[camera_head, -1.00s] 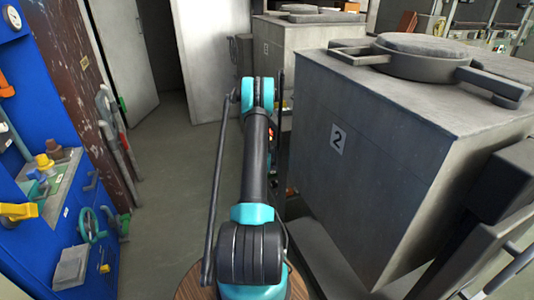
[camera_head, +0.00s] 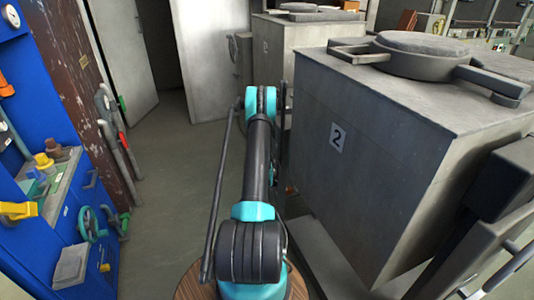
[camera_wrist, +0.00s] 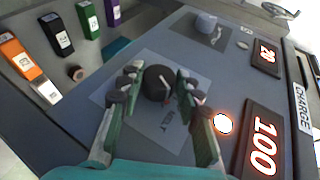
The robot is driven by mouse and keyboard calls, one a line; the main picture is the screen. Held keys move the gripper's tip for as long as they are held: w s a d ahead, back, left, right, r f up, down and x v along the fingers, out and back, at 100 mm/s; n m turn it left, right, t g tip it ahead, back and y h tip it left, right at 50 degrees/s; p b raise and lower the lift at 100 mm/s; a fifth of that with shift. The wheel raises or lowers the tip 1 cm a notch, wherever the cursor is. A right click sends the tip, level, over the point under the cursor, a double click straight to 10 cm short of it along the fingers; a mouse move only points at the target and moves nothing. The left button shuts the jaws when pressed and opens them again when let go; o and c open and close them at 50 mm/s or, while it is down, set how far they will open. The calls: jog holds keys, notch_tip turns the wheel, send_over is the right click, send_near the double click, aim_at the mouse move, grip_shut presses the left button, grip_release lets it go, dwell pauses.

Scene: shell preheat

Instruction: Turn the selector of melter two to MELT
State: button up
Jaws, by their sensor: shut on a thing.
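A round black selector knob (camera_wrist: 158,78) stands on a square plate (camera_wrist: 176,139) on the grey control panel in the wrist view. A pale mark shows on the knob's right side. In the head view, melter two (camera_head: 392,165) is the large grey box with a "2" label (camera_head: 337,137). My gripper is hidden behind my arm there.
The panel also carries a grey knob (camera_wrist: 206,22), a glowing round light (camera_wrist: 223,123), a lit "100" display (camera_wrist: 263,145) and a CHARGE label (camera_wrist: 301,107). Orange, purple and green tagged pieces (camera_wrist: 52,32) lie at upper left. A blue tool board (camera_head: 48,90) stands left; open floor (camera_head: 165,200) lies between.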

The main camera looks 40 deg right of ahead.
jog(key=o, duration=1.2)
jog(key=shift+c, duration=0.2)
